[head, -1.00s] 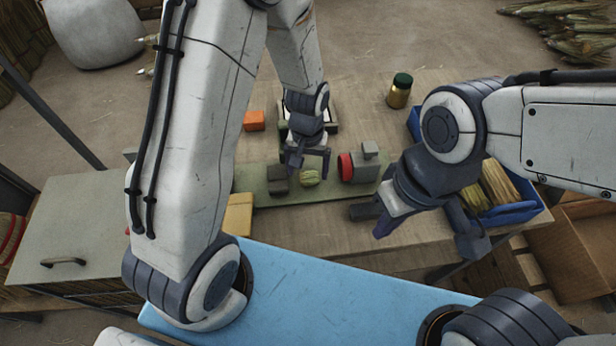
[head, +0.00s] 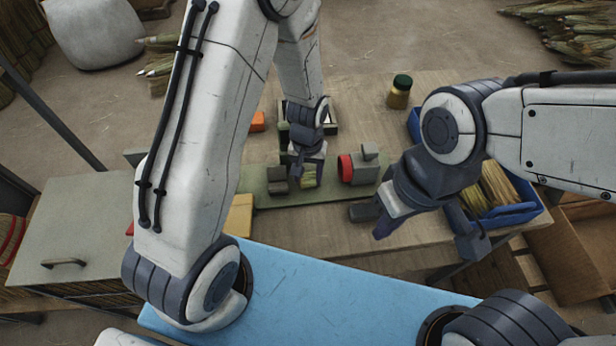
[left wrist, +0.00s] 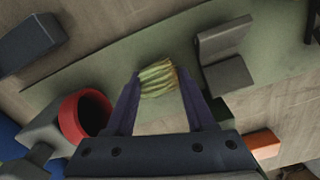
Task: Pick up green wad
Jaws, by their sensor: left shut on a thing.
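The green wad (head: 308,181) is a small bundle of pale green stalks over the grey-green board (head: 262,199) on the workbench. My left gripper (head: 308,175) is shut on it, with a finger on each side; the gripper's body hides part of the wad in the head view. In the left wrist view the wad (left wrist: 158,78) sits between the two dark fingertips. Whether it still touches the board I cannot tell. My right gripper (head: 428,236) hangs to the right over the bench's front part, its fingers spread apart and empty.
A dark grey block (head: 278,181) stands just left of the wad. A grey fixture with a red ring (head: 346,168) stands to its right. A blue bin (head: 516,212) with stalks is at the right, and a jar (head: 399,93) is at the back.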

